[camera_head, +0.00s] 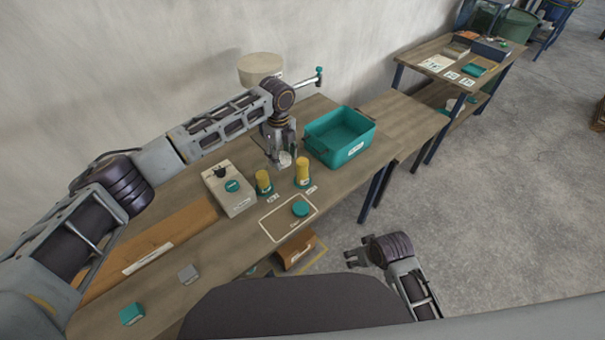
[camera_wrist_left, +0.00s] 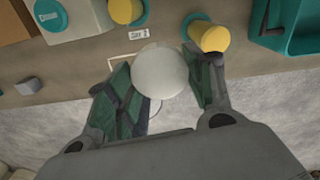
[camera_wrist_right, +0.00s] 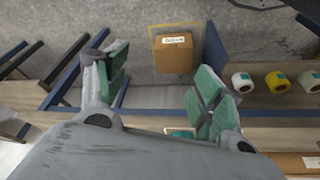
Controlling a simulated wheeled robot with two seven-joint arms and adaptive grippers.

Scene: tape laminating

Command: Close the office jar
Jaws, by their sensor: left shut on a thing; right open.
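A teal round disc (camera_head: 300,208) lies inside an outlined rectangle on the table, in front of the held piece. Two yellow cylinders with teal bases, the left one (camera_head: 263,181) and the right one (camera_head: 303,171), stand upright on the table. My right gripper (camera_head: 352,259) is open and empty, off the table's front edge at the right.
A teal bin (camera_head: 341,138) stands right of the left gripper. A pale box (camera_head: 229,188) with a teal button is left of the cylinders. A grey block (camera_head: 188,273) and teal block (camera_head: 131,314) lie at front left. A brown box (camera_wrist_right: 174,50) is on the floor.

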